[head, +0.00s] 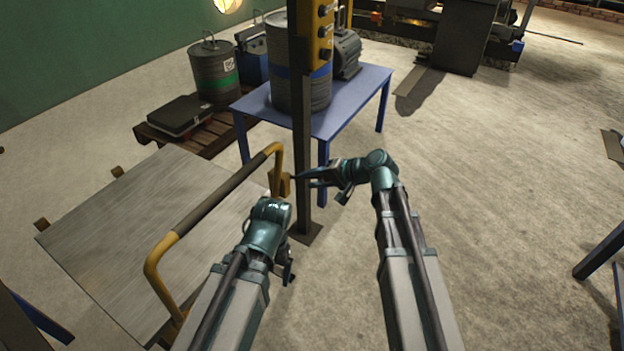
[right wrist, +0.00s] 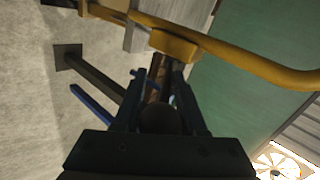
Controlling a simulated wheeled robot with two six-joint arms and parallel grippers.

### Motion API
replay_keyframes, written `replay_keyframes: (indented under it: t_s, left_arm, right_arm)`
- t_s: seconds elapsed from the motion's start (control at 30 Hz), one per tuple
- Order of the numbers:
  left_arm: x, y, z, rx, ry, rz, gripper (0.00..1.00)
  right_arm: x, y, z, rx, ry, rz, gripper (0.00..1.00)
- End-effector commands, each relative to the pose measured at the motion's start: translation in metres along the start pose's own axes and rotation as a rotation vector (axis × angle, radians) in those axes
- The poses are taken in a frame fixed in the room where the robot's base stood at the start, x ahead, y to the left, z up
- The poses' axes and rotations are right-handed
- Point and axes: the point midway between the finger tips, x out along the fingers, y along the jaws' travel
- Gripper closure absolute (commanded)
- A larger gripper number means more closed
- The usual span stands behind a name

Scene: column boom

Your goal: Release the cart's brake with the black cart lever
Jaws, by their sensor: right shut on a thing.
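The cart (head: 110,240) has a flat grey deck and a yellow push handle (head: 160,250) with a dark grip, at the left in the head view. A yellow bracket (head: 279,184) sits on the handle's far post; it also shows in the right wrist view (right wrist: 174,45). The black cart lever (right wrist: 157,88) sticks out from this bracket between the fingers of my right gripper (right wrist: 160,100). In the head view my right gripper (head: 305,177) points left at the bracket and is shut on the lever, mostly hiding it. My left gripper (head: 287,268) hangs beside the handle, its fingers unclear.
A dark upright post (head: 301,130) with a yellow control box (head: 322,35) stands just behind my right gripper. A blue table (head: 350,105) with a grey drum (head: 298,75) is behind it. A pallet (head: 200,140) lies behind the cart. The floor to the right is mostly clear.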

Motion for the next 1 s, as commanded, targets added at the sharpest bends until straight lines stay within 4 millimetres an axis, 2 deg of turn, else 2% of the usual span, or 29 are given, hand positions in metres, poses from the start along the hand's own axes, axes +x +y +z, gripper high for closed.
replay_keyframes:
  t_s: [0.03,0.77,0.8,0.9,1.0]
  left_arm:
    - [0.0013,0.0001,-0.0001,0.000,0.000,0.000,0.12]
    - [0.0013,0.0001,-0.0001,0.000,0.000,0.000,0.12]
    - [0.0013,0.0001,-0.0001,0.000,0.000,0.000,0.12]
    - [0.0012,0.0001,-0.0001,0.000,0.000,0.000,0.12]
    - [0.0009,0.0001,0.0000,0.000,0.000,0.000,0.12]
  right_arm:
    - [0.0002,0.0052,0.0038,-0.008,-0.009,0.019,1.00]
    - [0.0001,0.0052,0.0042,-0.008,-0.009,0.019,1.00]
    - [0.0001,0.0051,0.0042,-0.008,-0.009,0.018,0.55]
    - [0.0001,0.0046,0.0038,-0.007,-0.009,0.017,0.38]
    - [0.0001,0.0040,0.0030,-0.006,-0.007,0.015,0.37]
